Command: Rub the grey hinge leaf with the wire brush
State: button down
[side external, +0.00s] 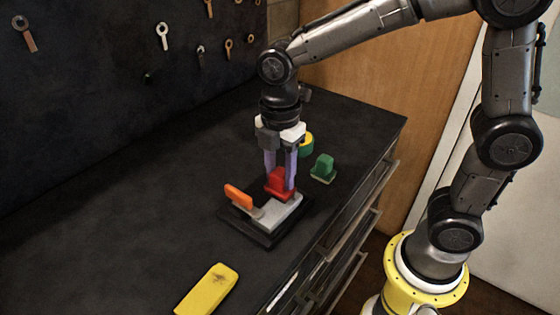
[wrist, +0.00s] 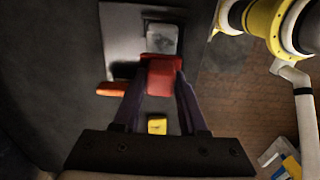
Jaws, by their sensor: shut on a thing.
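A red block-shaped tool (side external: 280,182), which I take to be the wire brush, is gripped upright; its bristles are hidden. My gripper (side external: 281,172) points down and is shut on it. In the wrist view the red tool (wrist: 161,76) sits between the two purple fingers (wrist: 160,88). The grey hinge leaf (side external: 284,213) lies flat on a dark base plate (side external: 252,235). The tool is over the leaf's back part and seems to touch it; the exact contact is hidden. The leaf's bare end (wrist: 162,39) shows beyond the tool in the wrist view.
An orange upright piece (side external: 238,196) stands at the base plate's left. A green block on a pale base (side external: 323,168) and a green-yellow round item (side external: 307,144) lie behind to the right. A yellow block (side external: 208,289) is in front. The bench's left side is clear.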

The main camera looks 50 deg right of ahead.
jog(key=shift+f, duration=0.85)
jog(key=shift+d+f, duration=0.5)
jog(key=shift+f, duration=0.15)
jog(key=shift+d, duration=2.25)
jog(key=shift+a, duration=2.6)
jog(key=shift+a+r, duration=0.1)
jog(key=shift+a, duration=0.15)
jog(key=shift+d+r, duration=0.1)
jog(key=shift+r, duration=3.9)
